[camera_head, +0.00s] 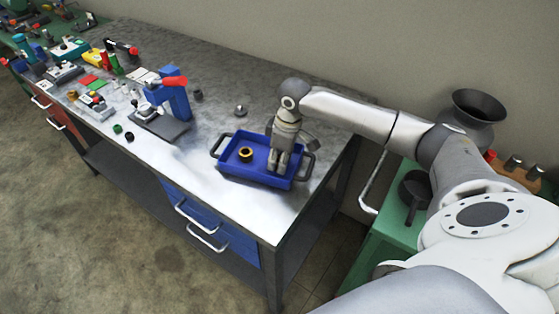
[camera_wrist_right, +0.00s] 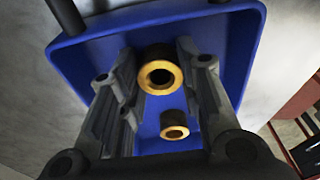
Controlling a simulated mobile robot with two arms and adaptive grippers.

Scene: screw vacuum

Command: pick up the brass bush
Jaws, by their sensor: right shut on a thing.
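A brass bush (camera_wrist_right: 160,77), a gold ring with a dark outer side, sits between the fingers of my right gripper (camera_wrist_right: 158,62) in the right wrist view. The right gripper (camera_head: 278,168) points down into the blue tray (camera_head: 232,172) in the head view and is shut on this bush. The held bush is hidden behind the fingers there. I cannot tell whether it touches the tray floor. A second brass bush (camera_head: 246,154) lies in the left part of the tray, apart from the gripper. It looks smaller in the right wrist view (camera_wrist_right: 174,132). My left gripper is not in view.
The tray has dark handles and stands near the right end of the metal workbench (camera_head: 200,166). A blue press (camera_head: 175,100) with a red handle stands to the left. A small metal part (camera_head: 240,111) lies behind the tray. Bare bench lies in front of the tray.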

